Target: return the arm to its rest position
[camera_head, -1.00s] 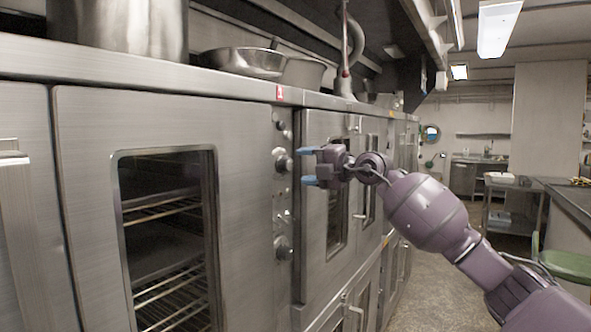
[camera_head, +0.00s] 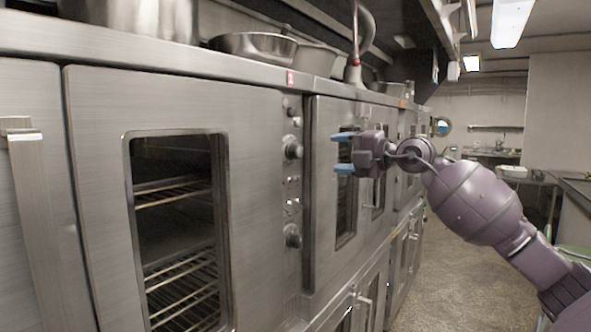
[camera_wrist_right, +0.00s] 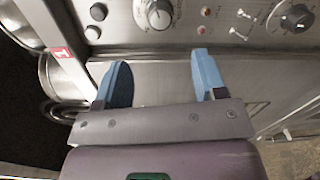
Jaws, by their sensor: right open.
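My right gripper (camera_head: 343,153) is open and empty in the head view, its blue fingertips apart and pointing left toward the oven fronts. The purple right arm comes in from the lower right. In the right wrist view the two blue fingers (camera_wrist_right: 160,82) are spread with nothing between them, and the oven's control knobs (camera_wrist_right: 160,14) show beyond them. I cannot tell whether the fingertips touch the oven front. My left gripper is not in view.
A steel oven (camera_head: 255,120) with a windowed door stands at the left, with more ovens beyond. A metal bowl (camera_head: 252,46) and a large pot (camera_head: 130,16) sit on top. Open floor (camera_head: 455,265) runs along the right, near a counter (camera_head: 575,190).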

